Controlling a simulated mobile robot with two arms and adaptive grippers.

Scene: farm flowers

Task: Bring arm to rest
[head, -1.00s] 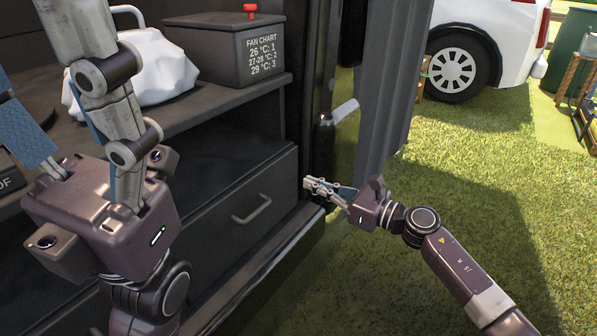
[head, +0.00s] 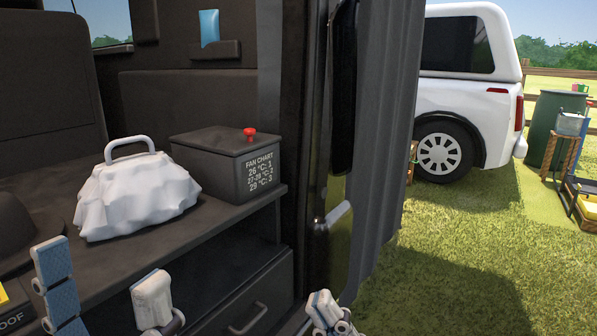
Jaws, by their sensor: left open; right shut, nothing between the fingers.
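My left gripper (head: 106,288) shows at the bottom left. Its two fingers point up and stand wide apart, one with a blue ribbed pad, and nothing is between them. Its palm and arm are below the picture. My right gripper (head: 327,312) shows only as fingertips at the bottom edge, right of the drawer. The fingers are closed together and empty. The rest of that arm is out of view.
A shelf (head: 250,208) holds a white cloth-covered bundle with a handle (head: 138,190) and a black fan-chart box (head: 232,160) with a red knob. A drawer (head: 255,305) is below. A grey panel (head: 385,130) borders open grass (head: 450,260). A white vehicle (head: 468,90) stands beyond.

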